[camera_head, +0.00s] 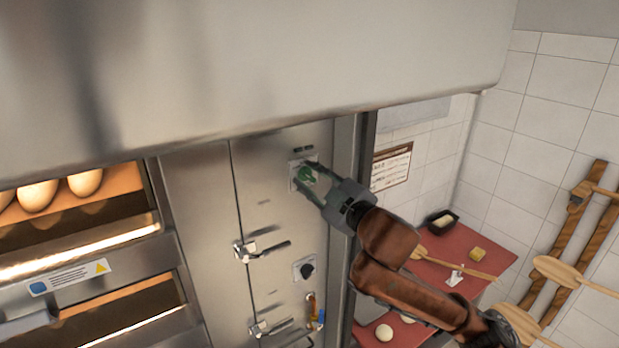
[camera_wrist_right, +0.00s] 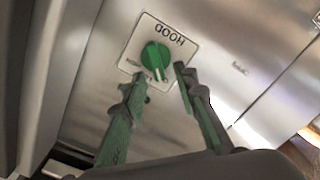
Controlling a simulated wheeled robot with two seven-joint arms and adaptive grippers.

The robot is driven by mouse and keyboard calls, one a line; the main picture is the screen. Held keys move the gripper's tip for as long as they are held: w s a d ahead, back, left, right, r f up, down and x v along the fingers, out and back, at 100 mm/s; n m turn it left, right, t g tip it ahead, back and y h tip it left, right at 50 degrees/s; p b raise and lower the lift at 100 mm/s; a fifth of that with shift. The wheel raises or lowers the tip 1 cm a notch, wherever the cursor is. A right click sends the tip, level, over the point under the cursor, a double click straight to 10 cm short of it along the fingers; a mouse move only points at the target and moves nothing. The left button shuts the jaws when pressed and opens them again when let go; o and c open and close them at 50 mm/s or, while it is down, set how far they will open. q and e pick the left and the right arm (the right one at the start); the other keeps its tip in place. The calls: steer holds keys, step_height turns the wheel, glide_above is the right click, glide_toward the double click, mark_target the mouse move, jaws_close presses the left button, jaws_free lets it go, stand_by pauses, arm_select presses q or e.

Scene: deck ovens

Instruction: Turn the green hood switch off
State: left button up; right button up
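The green hood switch (camera_wrist_right: 155,57) is a round knob on a pale plate marked HOOD, which appears upside down in the right wrist view. Its white pointer mark faces toward my gripper side of that picture. In the head view the switch (camera_head: 306,174) sits high on the steel oven panel. My right gripper (camera_head: 309,180) reaches it from the lower right. In the wrist view the gripper's (camera_wrist_right: 160,76) two green-grey fingers are apart, with their tips close to either side of the knob. Contact cannot be told. My left gripper is not in view.
A black knob (camera_head: 305,269) and latch handles (camera_head: 262,249) are lower on the panel. The steel hood (camera_head: 250,70) overhangs above. Oven decks with bread (camera_head: 85,183) are at left. A red-topped table (camera_head: 480,245) with dough and utensils stands at right.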

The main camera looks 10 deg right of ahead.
steer(key=shift+s, duration=0.15)
steer(key=v, duration=0.7)
